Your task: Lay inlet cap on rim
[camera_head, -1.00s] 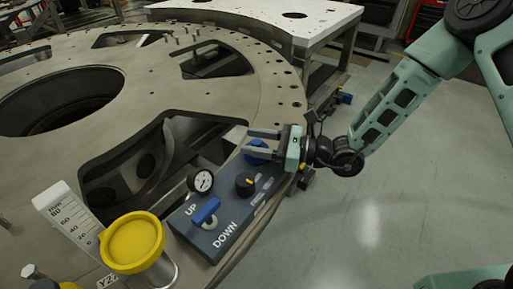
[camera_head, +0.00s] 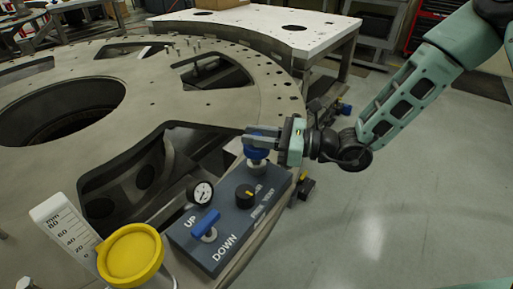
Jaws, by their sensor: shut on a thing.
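A blue round cap (camera_head: 256,153) is at the far end of the grey control panel (camera_head: 228,228), near the rim of the turret plate (camera_head: 275,85). I take it for the inlet cap. My gripper (camera_head: 258,137) reaches in from the right and is shut on the blue cap. The fingers hide part of the cap. I cannot tell whether the cap still touches what is under it.
The panel carries a gauge (camera_head: 200,193), a black knob (camera_head: 245,195) and a blue lever (camera_head: 205,222). A yellow-topped cylinder (camera_head: 131,254) and a white scale (camera_head: 64,232) stand at lower left. Wide openings cut the plate; its rim is partly bare.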

